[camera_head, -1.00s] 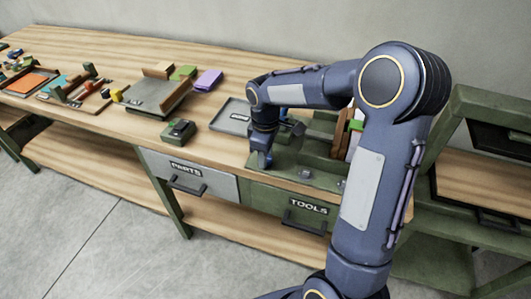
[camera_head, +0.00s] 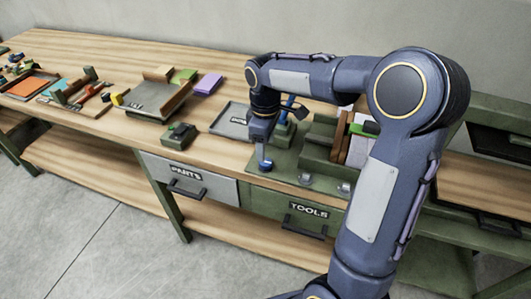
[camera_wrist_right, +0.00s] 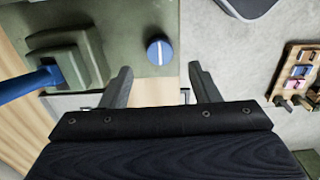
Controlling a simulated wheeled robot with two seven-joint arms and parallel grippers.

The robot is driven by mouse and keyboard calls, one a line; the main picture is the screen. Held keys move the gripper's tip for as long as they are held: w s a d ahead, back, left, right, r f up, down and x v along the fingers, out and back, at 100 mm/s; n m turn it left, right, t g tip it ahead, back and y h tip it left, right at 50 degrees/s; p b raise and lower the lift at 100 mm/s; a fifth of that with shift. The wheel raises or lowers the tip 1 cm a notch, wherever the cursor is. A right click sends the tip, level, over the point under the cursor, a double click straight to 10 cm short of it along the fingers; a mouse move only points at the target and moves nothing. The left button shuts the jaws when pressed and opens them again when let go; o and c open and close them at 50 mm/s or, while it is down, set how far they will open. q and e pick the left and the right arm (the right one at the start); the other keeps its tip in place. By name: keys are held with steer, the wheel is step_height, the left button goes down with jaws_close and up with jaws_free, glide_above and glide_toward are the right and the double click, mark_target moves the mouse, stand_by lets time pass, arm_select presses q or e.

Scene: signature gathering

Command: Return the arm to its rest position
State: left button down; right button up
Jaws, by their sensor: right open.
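My right arm comes in from the lower right of the head view and bends over the bench. My right gripper (camera_head: 263,138) points down above the green board (camera_head: 292,172) near the bench's front edge. In the right wrist view its two fingers (camera_wrist_right: 162,82) stand apart with nothing between them. A round blue knob with a white line (camera_wrist_right: 160,51) sits on the green board beyond the fingertips, apart from them. It also shows in the head view (camera_head: 265,164), just below the gripper. My left gripper is not in view.
A blue-handled item on a green block (camera_wrist_right: 65,68) stands left of the knob. A grey tray (camera_head: 234,122), a small dark green box (camera_head: 179,136) and a larger tray (camera_head: 150,103) lie to the left. Drawers marked PARTS (camera_head: 190,177) and TOOLS (camera_head: 300,212) are below.

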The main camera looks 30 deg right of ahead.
steer(key=shift+r, duration=1.15)
steer(key=shift+s+r, duration=0.2)
steer(key=shift+s, duration=0.2)
steer(key=s+a+m+t+y, duration=0.2)
steer(key=s+m, duration=0.3)
steer(key=s, duration=0.5)
steer(key=s+a+m+t+y, duration=0.1)
steer(key=s+a+m+t, duration=0.2)
steer(key=s, duration=0.8)
steer(key=shift+s+a+f+m+t+y, duration=0.15)
steer(key=shift+s+a+m+t+y, duration=0.2)
steer(key=shift+a+m, duration=0.75)
